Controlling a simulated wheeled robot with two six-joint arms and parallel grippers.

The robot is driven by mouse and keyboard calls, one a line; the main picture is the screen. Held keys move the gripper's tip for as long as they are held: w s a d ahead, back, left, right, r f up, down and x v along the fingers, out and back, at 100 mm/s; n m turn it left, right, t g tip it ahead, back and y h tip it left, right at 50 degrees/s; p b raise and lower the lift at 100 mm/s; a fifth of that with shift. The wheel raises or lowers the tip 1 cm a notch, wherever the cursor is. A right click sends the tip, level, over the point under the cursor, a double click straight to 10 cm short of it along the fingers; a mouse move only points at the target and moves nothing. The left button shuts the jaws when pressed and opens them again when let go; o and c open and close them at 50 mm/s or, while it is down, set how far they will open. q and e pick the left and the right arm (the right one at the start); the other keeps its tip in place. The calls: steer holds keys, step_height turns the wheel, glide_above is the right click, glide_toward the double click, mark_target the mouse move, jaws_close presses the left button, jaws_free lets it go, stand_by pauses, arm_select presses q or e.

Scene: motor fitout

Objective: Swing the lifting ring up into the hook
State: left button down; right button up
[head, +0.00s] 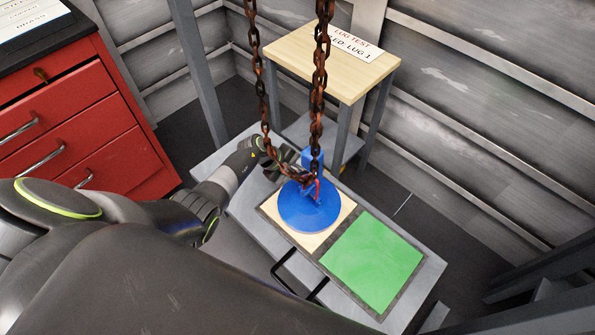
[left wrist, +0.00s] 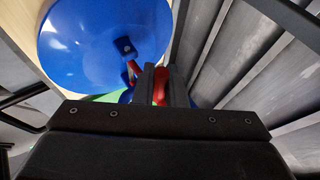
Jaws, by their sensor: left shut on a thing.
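A round blue body (head: 303,212) sits on the cream square pad (head: 335,207) of a grey bench; it also fills the upper left of the left wrist view (left wrist: 85,45). A thin red lifting ring (head: 317,190) shows at its top. In the left wrist view the red ring (left wrist: 160,86) lies between my left gripper's dark fingers (left wrist: 163,84), beside a blue lug on the body. My left gripper (head: 298,177) is shut on it, partly hidden behind the chain. A blue block (head: 312,158) shows just behind the chain; I cannot make out the hook's shape. My right gripper is not in view.
Two rusty chains (head: 318,90) hang down in front of the bench. A green square (head: 372,262) beside the cream pad is empty. A wooden-topped table (head: 300,55) with a sign stands behind. A red drawer cabinet (head: 75,110) is at left.

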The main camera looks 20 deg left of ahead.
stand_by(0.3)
arm_select(q)
steer(key=c, duration=1.8)
jaws_free()
steer(key=shift+o, duration=0.2)
steer(key=shift+s+a+r, duration=0.1)
steer(key=shift+a+r, duration=0.15)
steer(key=shift+r, duration=0.15)
steer(key=p+v, duration=0.3)
steer(key=v, duration=1.3)
steer(key=shift+s+a+p, duration=0.15)
steer(key=shift+p, duration=0.25)
steer(key=shift+r, duration=0.1)
